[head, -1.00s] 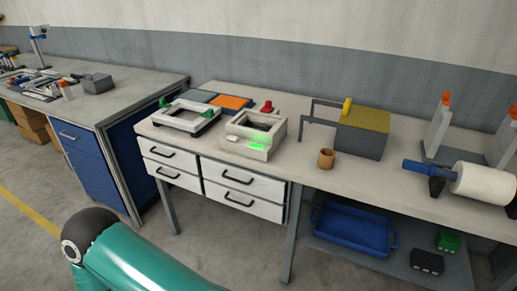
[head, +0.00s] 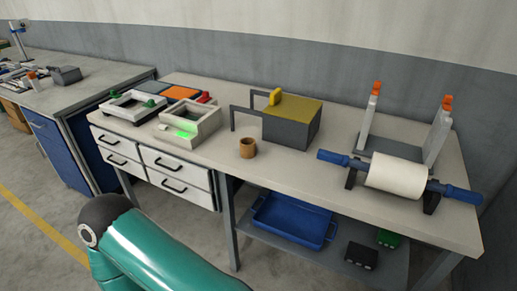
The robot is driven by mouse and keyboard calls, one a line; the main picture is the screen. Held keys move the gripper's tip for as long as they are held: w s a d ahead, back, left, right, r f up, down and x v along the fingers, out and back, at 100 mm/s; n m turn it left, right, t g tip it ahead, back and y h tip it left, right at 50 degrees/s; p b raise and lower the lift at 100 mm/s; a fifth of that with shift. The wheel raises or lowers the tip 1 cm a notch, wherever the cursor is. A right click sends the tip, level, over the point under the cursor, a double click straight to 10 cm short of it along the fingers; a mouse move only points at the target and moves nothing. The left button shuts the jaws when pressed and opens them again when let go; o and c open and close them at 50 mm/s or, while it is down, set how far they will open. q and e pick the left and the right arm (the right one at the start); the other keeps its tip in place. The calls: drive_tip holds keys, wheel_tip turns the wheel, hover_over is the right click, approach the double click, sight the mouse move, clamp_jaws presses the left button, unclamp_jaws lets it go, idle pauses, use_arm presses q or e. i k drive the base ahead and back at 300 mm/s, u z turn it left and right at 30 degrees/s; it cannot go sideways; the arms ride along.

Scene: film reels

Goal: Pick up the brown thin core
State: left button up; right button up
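A small brown core (head: 248,148) stands upright on the bench top, with its open end up. It is just in front of the grey box with the yellow top and near the bench's front edge. Nothing touches it. A green and black arm link of mine shows at the lower left, in front of the bench. Neither of my grippers is in view, so I cannot see their state.
A grey box with yellow lid (head: 292,122) and a thin grey frame stand behind the core. A white roll (head: 397,176) on a blue-handled bar lies to the right. A device with a green light (head: 190,124) stands to the left. A blue tray (head: 292,221) is on the lower shelf.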

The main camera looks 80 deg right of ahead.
sight(248, 148)
drive_tip(key=z, duration=0.05)
drive_tip(key=i, duration=0.15)
drive_tip(key=z, duration=2.05)
drive_tip(key=i, duration=0.9)
drive_tip(key=u, duration=0.2)
drive_tip(key=k, duration=0.9)
drive_tip(key=z, duration=0.2)
drive_tip(key=i, duration=0.9)
drive_tip(key=u, duration=0.1)
